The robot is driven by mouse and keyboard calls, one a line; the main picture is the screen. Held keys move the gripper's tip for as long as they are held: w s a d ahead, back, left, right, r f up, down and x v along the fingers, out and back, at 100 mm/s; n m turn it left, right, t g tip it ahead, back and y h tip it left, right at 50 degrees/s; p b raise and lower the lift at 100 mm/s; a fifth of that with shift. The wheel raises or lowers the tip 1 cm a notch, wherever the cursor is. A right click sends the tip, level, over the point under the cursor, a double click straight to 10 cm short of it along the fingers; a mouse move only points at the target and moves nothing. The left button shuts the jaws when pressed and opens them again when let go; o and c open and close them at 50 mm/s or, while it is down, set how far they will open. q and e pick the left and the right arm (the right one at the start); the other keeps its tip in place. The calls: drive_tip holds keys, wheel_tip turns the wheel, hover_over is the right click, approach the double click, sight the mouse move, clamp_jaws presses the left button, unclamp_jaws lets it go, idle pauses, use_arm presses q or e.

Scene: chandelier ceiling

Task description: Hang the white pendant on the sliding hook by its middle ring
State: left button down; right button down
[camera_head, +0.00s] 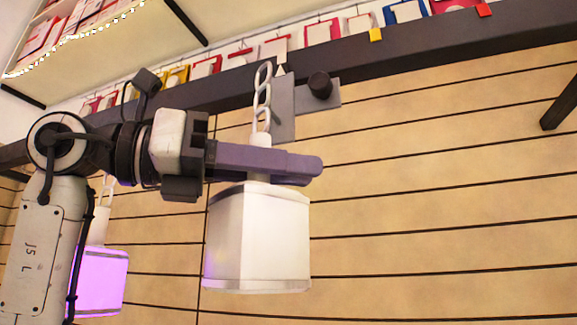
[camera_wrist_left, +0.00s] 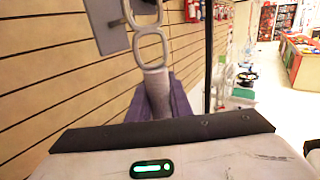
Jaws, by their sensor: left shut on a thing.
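The white pendant (camera_head: 257,240) hangs upright below my left gripper (camera_head: 300,166) in the head view. The purple fingers are shut on its neck, which also shows in the left wrist view (camera_wrist_left: 157,95). A white chain of rings rises from the neck, with the middle ring (camera_head: 262,97) above the fingers. The sliding hook, a grey plate with a dark round knob (camera_head: 320,85), is on the dark rail just right of the chain. The plate shows beside the rings in the wrist view (camera_wrist_left: 108,25). I cannot tell whether any ring touches the hook. My right gripper is out of view.
A dark rail (camera_head: 430,50) runs across the slatted wooden wall (camera_head: 430,180). A glowing purple pendant (camera_head: 100,280) hangs at the lower left behind my arm. Colourful cards line the space above the rail. The wrist view shows shop shelves at the far right.

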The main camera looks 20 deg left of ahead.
use_arm(q)
drive_tip(key=shift+w+r, duration=0.1)
drive_tip(key=shift+w, duration=0.1)
drive_tip(key=shift+w+p, duration=0.6)
drive_tip(key=shift+w, duration=0.55)
drive_tip(key=shift+w+p, duration=0.5)
drive_tip(key=shift+w, duration=0.15)
drive_tip(key=shift+f, duration=0.25)
drive_tip(key=shift+f+b, duration=0.35)
drive_tip(key=shift+f, duration=0.15)
idle(0.7)
